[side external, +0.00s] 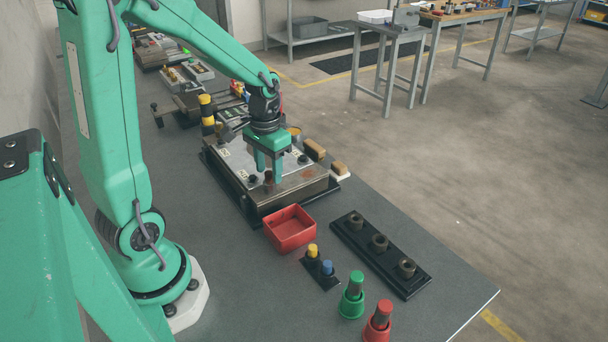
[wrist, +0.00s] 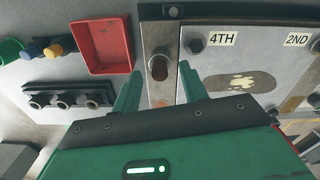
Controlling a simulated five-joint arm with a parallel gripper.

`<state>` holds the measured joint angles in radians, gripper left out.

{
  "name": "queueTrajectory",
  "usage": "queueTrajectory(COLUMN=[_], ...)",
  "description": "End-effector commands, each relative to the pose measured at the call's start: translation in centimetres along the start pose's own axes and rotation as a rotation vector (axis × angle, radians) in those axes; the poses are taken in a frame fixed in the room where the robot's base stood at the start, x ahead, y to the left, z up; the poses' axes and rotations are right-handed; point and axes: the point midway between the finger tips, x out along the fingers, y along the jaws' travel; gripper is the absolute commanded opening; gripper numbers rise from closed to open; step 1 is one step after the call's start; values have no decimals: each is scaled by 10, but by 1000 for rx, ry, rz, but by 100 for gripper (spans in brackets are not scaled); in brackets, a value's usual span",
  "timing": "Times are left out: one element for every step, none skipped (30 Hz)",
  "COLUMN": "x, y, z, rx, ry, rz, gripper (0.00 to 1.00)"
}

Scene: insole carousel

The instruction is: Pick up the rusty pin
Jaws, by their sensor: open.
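The rusty pin (wrist: 158,68) is a short brown peg standing on the metal box with the labelled plate (wrist: 215,75). It also shows in the side view (side external: 268,179), just below my gripper (side external: 268,168). My gripper points down with its two green fingers apart and nothing held. In the wrist view the fingertips (wrist: 158,73) appear on either side of the pin. I cannot tell how far down the fingers reach beside it.
A red tray (side external: 290,230) sits in front of the box. Brown blocks (side external: 314,149) lie behind.

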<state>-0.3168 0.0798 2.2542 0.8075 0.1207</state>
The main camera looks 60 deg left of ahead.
Motion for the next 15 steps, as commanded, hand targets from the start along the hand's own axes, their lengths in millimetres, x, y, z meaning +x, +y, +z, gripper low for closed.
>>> queueTrajectory(x=[1,2,2,2,2,2,1,1,1,1,1,1,1,1,1], y=[0,0,0,0,0,0,0,0,0,0,0,0,0,0,0], z=[0,0,0,0,0,0,0,0,0,0,0,0,0,0,0], rx=[0,0,0,0,0,0,0,0,0,0,0,0,0,0,0], ry=[-1,-1,0,0,0,0,0,0,0,0,0,0,0,0,0], rz=[0,0,0,0,0,0,0,0,0,0,0,0,0,0,0], gripper=[43,43,43,43,43,43,43,43,43,43,43,43,43,43,43])
